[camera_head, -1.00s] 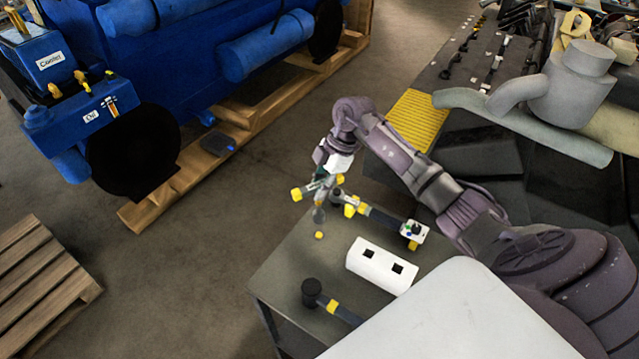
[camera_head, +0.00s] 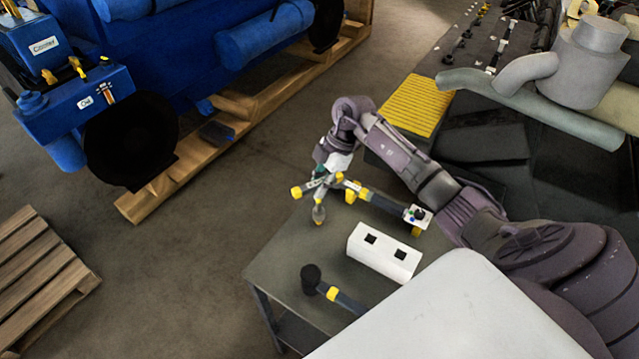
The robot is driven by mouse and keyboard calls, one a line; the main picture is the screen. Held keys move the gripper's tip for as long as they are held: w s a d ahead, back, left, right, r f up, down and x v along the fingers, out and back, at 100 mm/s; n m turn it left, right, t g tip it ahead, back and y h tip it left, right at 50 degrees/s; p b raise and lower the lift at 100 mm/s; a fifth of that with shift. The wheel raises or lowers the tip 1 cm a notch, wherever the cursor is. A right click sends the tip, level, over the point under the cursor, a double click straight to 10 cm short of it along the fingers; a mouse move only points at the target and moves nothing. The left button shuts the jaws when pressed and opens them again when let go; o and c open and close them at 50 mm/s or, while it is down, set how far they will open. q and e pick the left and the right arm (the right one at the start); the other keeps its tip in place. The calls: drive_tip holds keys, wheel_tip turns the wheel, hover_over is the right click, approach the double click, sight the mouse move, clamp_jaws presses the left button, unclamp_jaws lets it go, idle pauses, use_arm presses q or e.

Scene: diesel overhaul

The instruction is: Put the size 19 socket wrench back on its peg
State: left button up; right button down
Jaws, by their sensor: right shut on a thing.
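My right gripper (camera_head: 322,182) hangs above the far left part of the grey table, shut on a small bar-like tool (camera_head: 297,192) with yellow ends. I take this tool for the socket wrench, but no size mark is readable. A dark handle with yellow bands (camera_head: 384,203) lies just right of the gripper, with a small white piece at its right end. Another dark tool with a round black head and yellow band (camera_head: 335,293) lies near the table's front. No peg can be made out. My left gripper is not in view.
A white block with two dark square holes (camera_head: 383,254) sits on the grey table (camera_head: 275,262). A yellow ribbed mat (camera_head: 416,104) and grey pipework (camera_head: 582,65) are at the upper right. A blue engine (camera_head: 165,45) stands across open floor.

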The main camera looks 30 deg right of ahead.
drive_tip(key=shift+a+f, duration=0.1)
idle(0.5)
drive_tip(key=shift+f+b, duration=0.6)
drive_tip(key=shift+f, duration=0.35)
drive_tip(key=shift+c, duration=2.2)
unclamp_jaws()
wheel_tip(320, 180, up, 7)
drive_tip(key=p, duration=0.6)
drive_tip(key=shift+f, duration=0.15)
drive_tip(key=shift+r+p, duration=0.3)
drive_tip(key=shift+r, duration=0.8)
